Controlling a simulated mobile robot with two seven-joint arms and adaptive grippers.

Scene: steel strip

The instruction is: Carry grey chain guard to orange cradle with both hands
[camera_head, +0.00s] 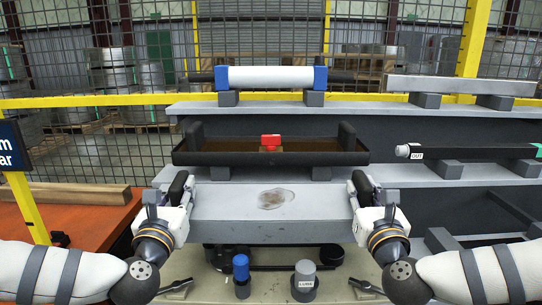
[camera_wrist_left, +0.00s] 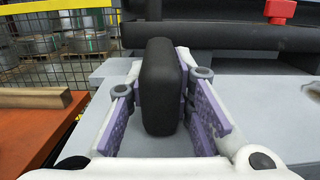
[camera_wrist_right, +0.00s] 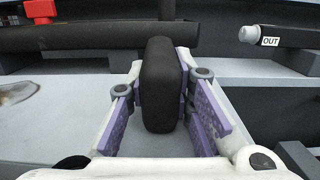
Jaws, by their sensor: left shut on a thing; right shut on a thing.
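A light grey slab (camera_head: 235,206) with a brown stain lies between my grippers in the head view; it looks like the grey chain guard. A dark upright grip stands at each end of it. My left gripper (camera_head: 181,188) is shut on the left grip (camera_wrist_left: 162,88). My right gripper (camera_head: 362,188) is shut on the right grip (camera_wrist_right: 160,85). The slab looks level; whether it rests on anything below is unclear. An orange surface (camera_head: 88,224) is at the far left; I cannot tell whether it is the cradle.
A black tray (camera_head: 270,159) with a red block (camera_head: 270,141) is just behind. A white roller (camera_head: 270,77) with blue ends is above it. A bar marked OUT (camera_head: 465,153) is at the right. A wooden beam (camera_head: 75,193) lies on the orange surface.

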